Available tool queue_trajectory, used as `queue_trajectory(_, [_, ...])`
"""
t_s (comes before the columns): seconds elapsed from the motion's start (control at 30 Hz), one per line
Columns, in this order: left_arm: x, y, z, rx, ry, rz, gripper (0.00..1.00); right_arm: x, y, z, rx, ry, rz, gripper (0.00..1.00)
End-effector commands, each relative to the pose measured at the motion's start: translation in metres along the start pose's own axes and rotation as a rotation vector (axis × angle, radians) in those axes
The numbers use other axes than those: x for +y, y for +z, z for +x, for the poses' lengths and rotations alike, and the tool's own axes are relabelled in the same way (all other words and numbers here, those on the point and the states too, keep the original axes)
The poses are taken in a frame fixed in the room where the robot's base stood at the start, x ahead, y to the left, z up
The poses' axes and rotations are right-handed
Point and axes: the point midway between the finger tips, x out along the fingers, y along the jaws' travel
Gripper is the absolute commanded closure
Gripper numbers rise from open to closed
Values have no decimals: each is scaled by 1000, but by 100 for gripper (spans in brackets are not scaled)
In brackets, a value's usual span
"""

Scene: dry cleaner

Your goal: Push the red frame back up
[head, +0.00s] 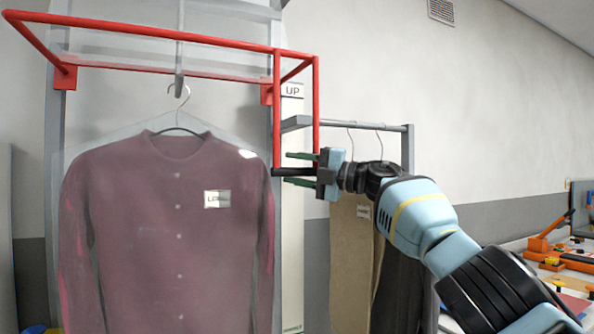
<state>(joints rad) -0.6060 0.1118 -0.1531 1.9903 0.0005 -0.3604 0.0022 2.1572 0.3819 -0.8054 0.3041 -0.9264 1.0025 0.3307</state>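The red frame (150,30) of tube juts out level above the hanging shirt, fixed by red brackets to grey posts. At its right end two red bars drop to a black grip bar (292,172). My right gripper (298,168) is at this bar, with one green finger above it and one below. The fingers stand apart with the bar between them; a gap shows above the bar. I cannot tell whether the lower finger touches it. My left gripper is not in view.
A maroon shirt (150,215) under clear film hangs from a hanger below the frame. A white strip marked "UP" (292,91) stands beside the right post. Behind my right arm, a rail (352,127) carries a tan garment (350,250) and dark trousers. A cluttered table (515,245) is at far right.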

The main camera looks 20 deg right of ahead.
Motion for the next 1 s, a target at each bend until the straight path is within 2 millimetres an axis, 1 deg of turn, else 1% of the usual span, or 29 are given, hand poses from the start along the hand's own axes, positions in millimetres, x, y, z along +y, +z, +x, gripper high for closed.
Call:
queue_trajectory(0.17, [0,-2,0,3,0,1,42,-2,1,-2,0,-3,1,59])
queue_trajectory(0.37, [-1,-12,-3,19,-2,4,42,0,2,-12,0,-2,-1,59])
queue_trajectory(0.6, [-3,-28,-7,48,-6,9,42,3,-1,-30,1,-1,-3,59])
queue_trajectory(0.9, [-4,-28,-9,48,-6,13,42,0,1,-65,-2,-1,-1,59])
queue_trajectory(1.0, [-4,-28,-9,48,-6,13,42,0,0,-72,-1,0,-1,59])
